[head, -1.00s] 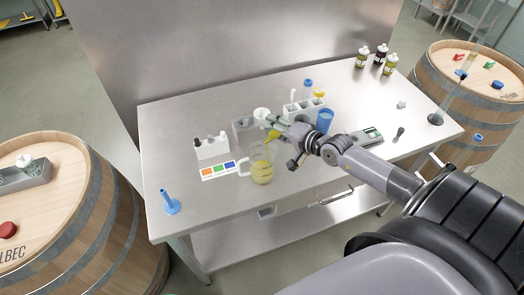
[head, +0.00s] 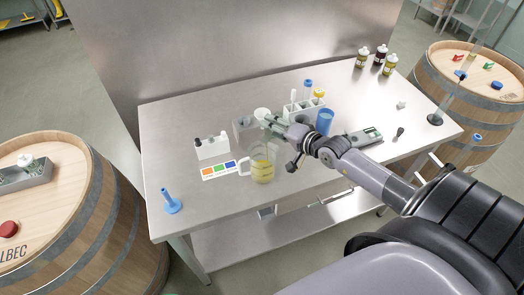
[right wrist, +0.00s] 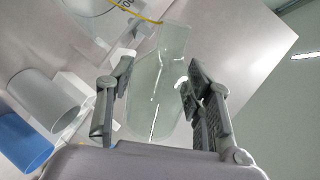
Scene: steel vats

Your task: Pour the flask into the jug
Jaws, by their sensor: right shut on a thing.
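The glass jug (head: 262,172) stands upright on the steel table with its handle to the left, and yellow liquid is in it. My right gripper (head: 272,127) is above and just behind the jug. In the right wrist view the clear, pale-green flask (right wrist: 155,90) is between the two fingers (right wrist: 158,70), which are shut on it. The flask looks empty there. A thin yellow line shows near its mouth; I cannot tell what it is. In the head view the flask is hard to make out against the jug. My left gripper is out of view.
A blue cup (head: 324,122) and a rack (head: 302,110) are to the right behind. The table's front edge is close to the jug.

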